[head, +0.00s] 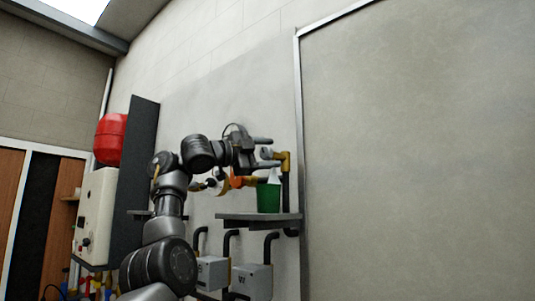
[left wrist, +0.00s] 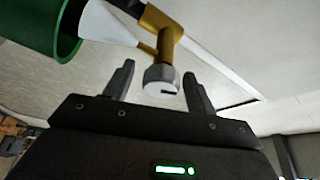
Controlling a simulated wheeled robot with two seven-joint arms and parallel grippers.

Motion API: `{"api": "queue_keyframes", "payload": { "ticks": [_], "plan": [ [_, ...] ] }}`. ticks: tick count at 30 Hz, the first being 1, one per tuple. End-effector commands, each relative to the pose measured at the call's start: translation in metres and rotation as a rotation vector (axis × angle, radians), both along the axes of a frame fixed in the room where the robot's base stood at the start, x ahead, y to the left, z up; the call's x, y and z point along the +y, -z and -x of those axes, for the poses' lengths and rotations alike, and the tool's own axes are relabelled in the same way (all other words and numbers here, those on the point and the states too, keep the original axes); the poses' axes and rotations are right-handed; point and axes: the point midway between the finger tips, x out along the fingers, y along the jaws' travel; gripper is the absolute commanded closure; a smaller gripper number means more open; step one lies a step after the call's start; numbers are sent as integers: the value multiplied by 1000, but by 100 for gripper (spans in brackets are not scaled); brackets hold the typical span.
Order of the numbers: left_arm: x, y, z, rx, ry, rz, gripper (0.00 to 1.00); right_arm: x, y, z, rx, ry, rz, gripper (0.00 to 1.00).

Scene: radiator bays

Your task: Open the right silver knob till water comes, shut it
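A silver knob (head: 266,153) sits on the end of a brass valve (head: 281,156) on the wall. In the left wrist view the silver knob (left wrist: 162,78) lies between my left gripper's (left wrist: 160,84) two fingers, with clear gaps on both sides. My left gripper (head: 265,152) is open. A green cup (head: 268,199) stands on a shelf under the valve. A white cone (head: 274,175) widens from the valve's outlet down to the cup; it also shows in the left wrist view (left wrist: 104,27). I cannot tell whether it is water or a solid part. My right gripper is out of view.
The grey shelf (head: 240,217) carries the cup. Grey boxes (head: 252,281) with dark pipes sit below it. An orange part (head: 236,181) shows left of the cup, partly behind my arm. A red tank (head: 110,138) hangs at the left. A bare panel (head: 420,150) fills the right.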

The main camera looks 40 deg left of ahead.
Motion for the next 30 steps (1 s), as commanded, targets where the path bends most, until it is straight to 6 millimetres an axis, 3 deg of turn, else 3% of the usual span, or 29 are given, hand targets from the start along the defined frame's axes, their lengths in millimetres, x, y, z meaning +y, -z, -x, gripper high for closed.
{"api": "queue_keyframes", "payload": {
  "ticks": [10, 21, 30],
  "plan": [
    [3, 3, 6, -1, -2, 1, 44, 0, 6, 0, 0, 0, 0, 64],
    [23, 15, 64, -2, -1, 2, 44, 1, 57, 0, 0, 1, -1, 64],
    [35, 16, 96, -1, 0, 1, 44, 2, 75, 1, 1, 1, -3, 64]
  ]
}}
